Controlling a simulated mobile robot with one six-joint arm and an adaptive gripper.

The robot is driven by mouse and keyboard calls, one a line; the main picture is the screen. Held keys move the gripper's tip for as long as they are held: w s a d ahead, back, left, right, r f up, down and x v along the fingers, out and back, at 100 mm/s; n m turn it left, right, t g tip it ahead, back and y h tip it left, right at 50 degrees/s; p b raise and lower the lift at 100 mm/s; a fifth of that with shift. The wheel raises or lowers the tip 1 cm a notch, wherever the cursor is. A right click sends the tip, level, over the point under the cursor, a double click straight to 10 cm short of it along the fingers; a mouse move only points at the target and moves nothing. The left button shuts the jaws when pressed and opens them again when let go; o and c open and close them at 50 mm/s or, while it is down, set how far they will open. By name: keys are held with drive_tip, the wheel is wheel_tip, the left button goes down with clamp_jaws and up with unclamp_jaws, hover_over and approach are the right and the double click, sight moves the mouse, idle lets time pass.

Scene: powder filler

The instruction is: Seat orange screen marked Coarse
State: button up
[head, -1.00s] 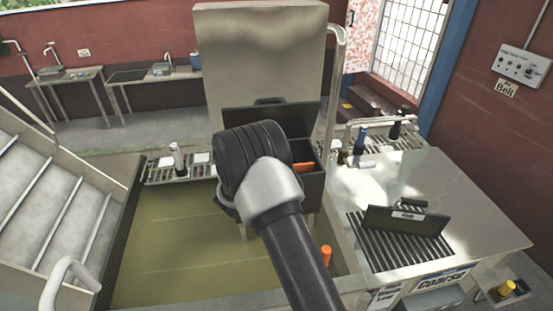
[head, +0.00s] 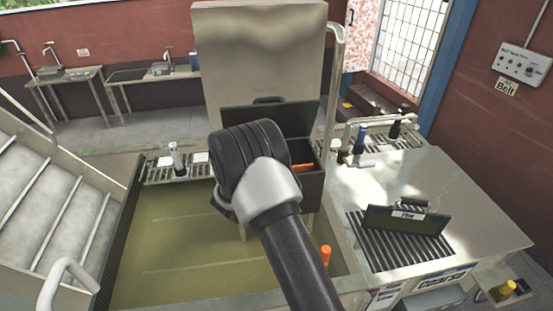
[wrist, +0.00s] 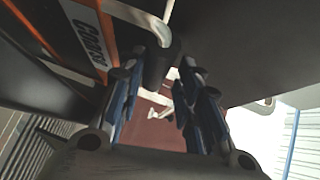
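The orange screen (wrist: 72,28), marked Coarse, fills the upper left of the wrist view. A pale bent rod runs to its dark handle grip (wrist: 160,60). My gripper (wrist: 160,75) has its blue-padded fingers on either side of that grip and appears closed on it. In the head view my wrist hides the gripper and most of the screen. A strip of orange (head: 303,166) shows inside a dark open box (head: 313,190) on the front of the tall metal machine (head: 258,60). I cannot tell how deep the screen sits.
A dark screen marked Fine (head: 405,220) stands on the slatted rack (head: 385,248) of the metal table (head: 480,210) at right. Bottles stand behind it. A greenish basin (head: 165,240) lies in front of the machine. Stairs (head: 50,190) stand at left.

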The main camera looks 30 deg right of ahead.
drive_tip(key=v, duration=1.1)
drive_tip(key=shift+s+a, duration=0.2)
drive_tip(key=shift+f, duration=0.1)
